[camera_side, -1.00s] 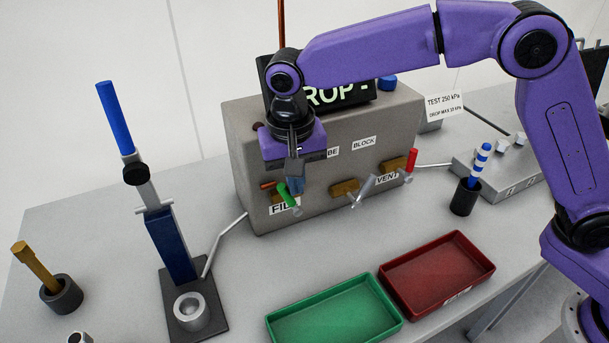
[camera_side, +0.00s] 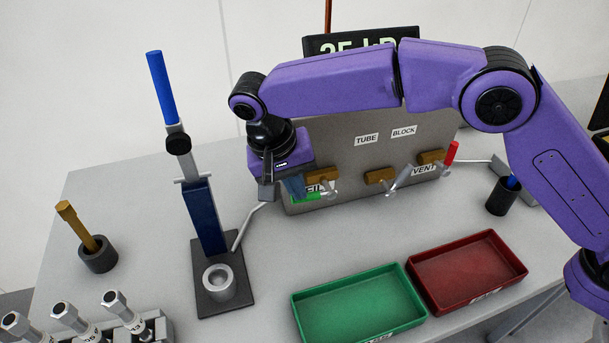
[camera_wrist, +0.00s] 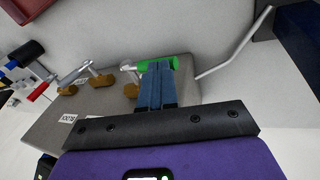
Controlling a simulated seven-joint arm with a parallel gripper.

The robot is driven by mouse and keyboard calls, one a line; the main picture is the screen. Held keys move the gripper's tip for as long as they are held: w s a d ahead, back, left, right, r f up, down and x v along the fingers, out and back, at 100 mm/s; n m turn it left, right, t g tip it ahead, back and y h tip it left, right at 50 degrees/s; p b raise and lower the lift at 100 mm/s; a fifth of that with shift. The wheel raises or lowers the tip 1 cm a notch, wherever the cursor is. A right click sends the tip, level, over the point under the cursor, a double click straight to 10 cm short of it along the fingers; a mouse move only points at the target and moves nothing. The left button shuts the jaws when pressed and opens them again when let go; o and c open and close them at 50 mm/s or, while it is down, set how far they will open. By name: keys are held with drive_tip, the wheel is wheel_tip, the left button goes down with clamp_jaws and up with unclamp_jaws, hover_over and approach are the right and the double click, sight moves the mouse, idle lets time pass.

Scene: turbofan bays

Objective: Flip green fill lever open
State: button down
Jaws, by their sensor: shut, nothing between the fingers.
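The green fill lever (camera_side: 307,197) is at the lower left of the grey tube block's front, by the partly covered FILL label. Its handle lies about level, pointing left from its silver pivot. In the wrist view the green handle (camera_wrist: 160,63) crosses just beyond my fingertips. My gripper (camera_side: 295,187) is at the handle's left part, its blue fingers shut together and empty. In the wrist view the fingers (camera_wrist: 157,84) overlap the handle's near edge; I cannot tell whether they touch it.
The tube block (camera_side: 350,165) also carries a silver middle lever (camera_side: 398,178) and a red vent lever (camera_side: 451,152). A blue-handled hand pump (camera_side: 205,215) stands left of my gripper. Green (camera_side: 295,305) and red (camera_side: 412,262) trays lie in front. The bench between pump and trays is clear.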

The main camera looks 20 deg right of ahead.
drive_tip(key=shift+s+a+f, duration=0.1)
drive_tip(key=shift+a+f, duration=0.15)
drive_tip(key=shift+f, duration=0.3)
drive_tip(key=shift+s+a+f, duration=0.1)
drive_tip(key=shift+a+f, duration=0.1)
drive_tip(key=shift+f, duration=0.3)
drive_tip(key=w+v, duration=0.1)
drive_tip(key=v, duration=1.2)
drive_tip(key=shift+s+d, duration=0.3)
drive_tip(key=shift+r, duration=0.15)
idle(0.4)
